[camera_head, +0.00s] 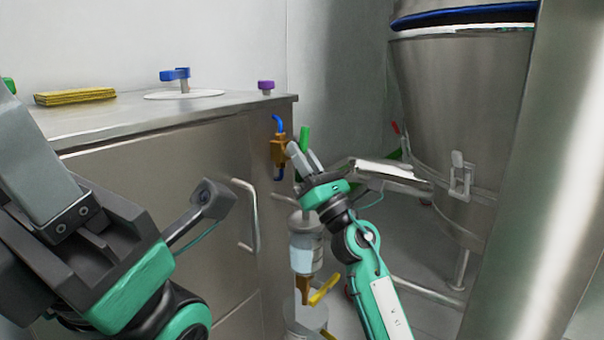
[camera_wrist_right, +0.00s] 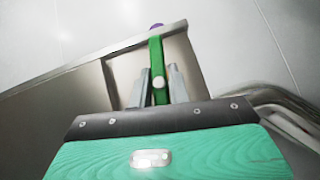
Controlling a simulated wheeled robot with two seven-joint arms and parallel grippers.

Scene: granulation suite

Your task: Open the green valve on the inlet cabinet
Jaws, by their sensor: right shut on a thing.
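The green valve handle (camera_head: 304,138) stands out upright at the right side of the steel inlet cabinet (camera_head: 170,205), beside a brass fitting with a blue handle (camera_head: 279,150). My right gripper (camera_head: 303,158) is shut on the green handle. In the right wrist view the green handle (camera_wrist_right: 157,60) with its pale round pivot runs between the two fingers of my right gripper (camera_wrist_right: 160,85). The valve's body is hidden behind the gripper. My left gripper (camera_head: 40,150) is large at the left edge, partly out of frame; its jaw opening cannot be made out.
On the cabinet top are a blue valve (camera_head: 176,75), a purple knob (camera_head: 266,86) and a folded yellow cloth (camera_head: 75,96). A bar handle (camera_head: 248,215) sticks out of the cabinet front. A steel vessel (camera_head: 450,110) stands at the right. A bottle-like canister (camera_head: 305,245) hangs below my right gripper.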

